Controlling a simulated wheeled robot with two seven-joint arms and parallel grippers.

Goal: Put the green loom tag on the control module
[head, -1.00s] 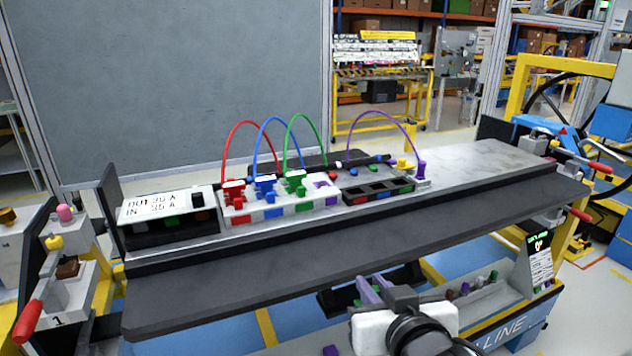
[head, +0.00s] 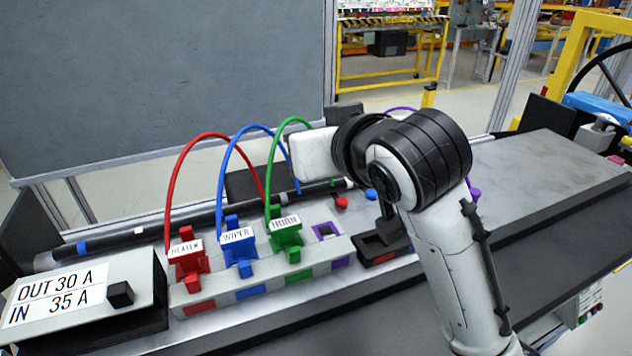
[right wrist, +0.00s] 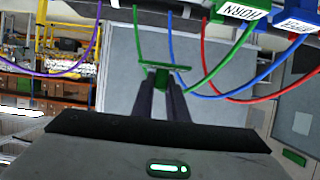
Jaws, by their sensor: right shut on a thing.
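My right gripper (right wrist: 161,82) is shut on a small green piece, the green loom tag (right wrist: 165,69), in the right wrist view. In the head view my right arm stands over the dashboard, and its wrist hides the fingertips and the tag. A pale block (head: 208,304) carries red, blue and green plugs labelled HEATER, WIPER and HORN, plus an empty purple-edged socket. A dark slotted box (head: 378,258) is right of it, partly behind my arm. I cannot tell which unit is the control module. My left gripper is not in view.
Red (head: 206,136), blue (head: 238,133) and green (head: 290,122) wires arch up from the plugs. A box (head: 143,278) reading OUT 30 A, IN 35 A stands at the left. The metal top (head: 560,165) at the right is clear.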

